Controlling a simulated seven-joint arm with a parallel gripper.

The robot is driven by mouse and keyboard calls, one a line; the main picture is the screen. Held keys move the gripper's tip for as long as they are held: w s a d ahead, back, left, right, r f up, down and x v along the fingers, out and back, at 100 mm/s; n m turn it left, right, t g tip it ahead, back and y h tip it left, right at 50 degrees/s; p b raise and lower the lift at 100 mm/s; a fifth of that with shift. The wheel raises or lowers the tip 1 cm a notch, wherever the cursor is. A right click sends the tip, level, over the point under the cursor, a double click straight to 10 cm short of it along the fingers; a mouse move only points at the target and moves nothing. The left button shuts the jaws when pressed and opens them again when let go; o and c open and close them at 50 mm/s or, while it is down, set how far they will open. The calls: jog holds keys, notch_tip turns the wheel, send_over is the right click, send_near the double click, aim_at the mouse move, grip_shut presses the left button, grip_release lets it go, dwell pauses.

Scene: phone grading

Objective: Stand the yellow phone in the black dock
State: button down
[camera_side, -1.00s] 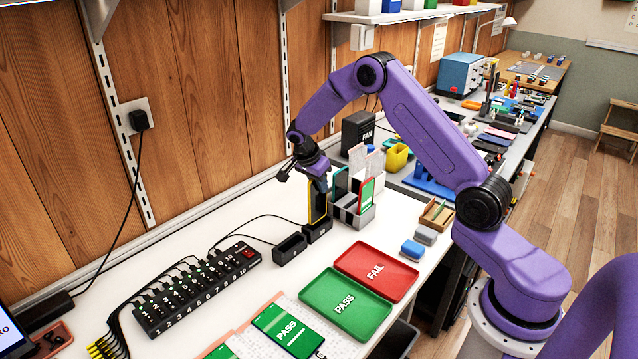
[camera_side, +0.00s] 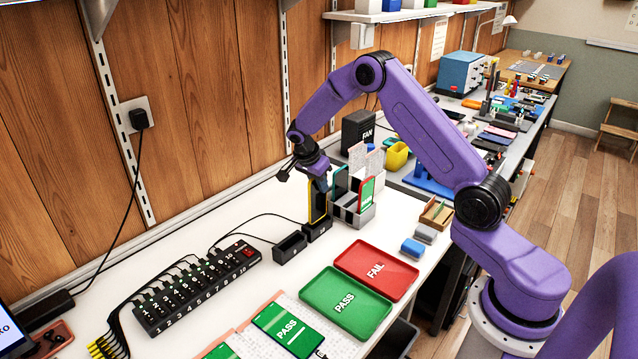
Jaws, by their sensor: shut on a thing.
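The yellow phone (camera_side: 318,204) is upright, with its lower end at a small black dock (camera_side: 317,231) on the white bench. Whether it is fully seated in the slot cannot be told. My gripper (camera_side: 318,184) is shut on the upper part of the phone, and its fingers are partly hidden. A second black dock (camera_side: 290,246) stands to the left and shows no phone in it.
A grey rack (camera_side: 354,216) with upright phones stands just right of the phone. A red FAIL tray (camera_side: 376,270), a green PASS tray (camera_side: 345,302) and a black power hub (camera_side: 196,290) lie in front and left. Cables run behind the docks.

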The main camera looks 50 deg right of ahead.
jog(key=shift+f, duration=0.2)
jog(key=shift+f, duration=0.35)
jog(key=shift+f, duration=0.3)
dwell(0.3)
jog(key=shift+f, duration=0.4)
jog(key=shift+f, duration=0.25)
dwell(0.4)
jog(key=shift+f, duration=0.45)
jog(key=c, duration=1)
grip_release()
